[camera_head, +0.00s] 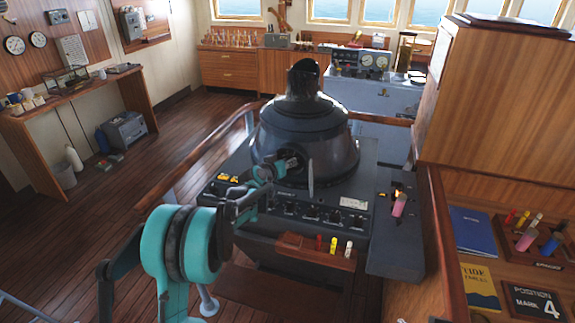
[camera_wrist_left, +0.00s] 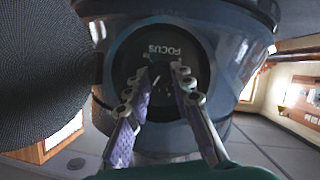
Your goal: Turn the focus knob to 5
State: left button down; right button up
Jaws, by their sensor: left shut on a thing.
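The focus dial (camera_wrist_left: 130,62) is a round dark plate with the word FOCUS, seen upside down in the left wrist view. It sits on the side of the big dark dome-shaped housing (camera_head: 305,128). My left gripper (camera_head: 284,163) reaches the front of this housing in the head view. In the left wrist view, the two purple-padded fingers of my left gripper (camera_wrist_left: 169,70) come together on the small dark knob at the dial's middle. The fingertips hide most of the knob, and the number it points to cannot be read. My right gripper is not in view.
The console (camera_head: 330,190) below the housing carries several small knobs and a thin upright lever (camera_head: 310,178). A wooden holder (camera_head: 300,243) with coloured markers is at its front. A wooden cabinet and desk stand to the right. Wooden floor (camera_head: 110,225) lies open to the left.

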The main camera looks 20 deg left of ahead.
pick_arm(q)
jog(key=n+h, duration=0.1)
jog(key=n+h+b, duration=0.1)
jog(key=n, duration=0.1)
jog(key=shift+a+f+n, duration=0.1)
jog(key=shift+a+n, duration=0.1)
jog(key=shift+n, duration=0.1)
dwell(0.4)
jog(key=c, duration=1.3)
grip_release()
jog(key=v, duration=1.2)
jog(key=shift+f, duration=0.35)
jog(key=shift+a, duration=0.1)
